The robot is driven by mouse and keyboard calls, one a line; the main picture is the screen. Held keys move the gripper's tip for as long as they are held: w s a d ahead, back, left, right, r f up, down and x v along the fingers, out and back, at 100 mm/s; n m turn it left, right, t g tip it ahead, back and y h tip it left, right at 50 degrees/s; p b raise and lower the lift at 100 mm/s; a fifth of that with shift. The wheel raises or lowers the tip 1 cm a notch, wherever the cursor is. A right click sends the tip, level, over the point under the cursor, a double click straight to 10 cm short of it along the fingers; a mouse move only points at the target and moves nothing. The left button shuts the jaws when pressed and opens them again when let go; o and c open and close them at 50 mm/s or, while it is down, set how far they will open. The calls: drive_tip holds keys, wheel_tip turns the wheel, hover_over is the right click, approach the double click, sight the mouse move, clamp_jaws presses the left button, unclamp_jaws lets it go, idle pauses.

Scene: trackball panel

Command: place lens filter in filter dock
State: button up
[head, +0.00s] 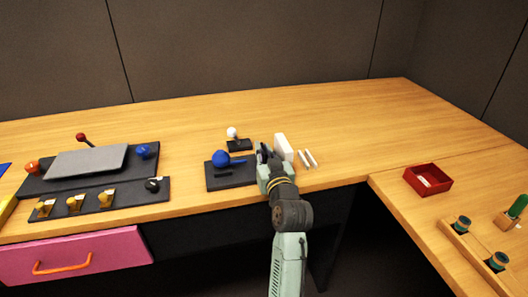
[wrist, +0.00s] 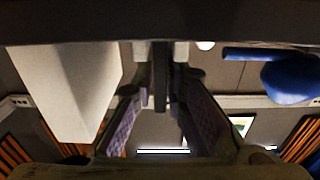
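My gripper (wrist: 161,85) is low over the main table, between the blue ball's dark panel and a white block in the head view (head: 263,152). Its fingers are close together on a thin dark plate (wrist: 160,78), seen edge-on, which looks like the lens filter. Its face is hidden. In the wrist view, small pale pieces (wrist: 181,50) lie on either side of the plate's far end, against a dark band; they may be part of the filter dock. I cannot tell whether the plate touches them. In the head view, my gripper hides this spot.
The white block (head: 283,147) stands close on one side, the blue ball (head: 222,158) on the other. A white-topped knob (head: 232,132) stands behind. Two white strips (head: 308,158) lie right. A red tray (head: 410,180) is on the side table. The rear table is clear.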

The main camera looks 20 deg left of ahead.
drive_tip(key=shift+o, duration=1.3)
drive_tip(key=shift+r, duration=0.2)
drive_tip(key=b+v, duration=0.2)
drive_tip(key=v, duration=1)
drive_tip(key=shift+b, duration=0.3)
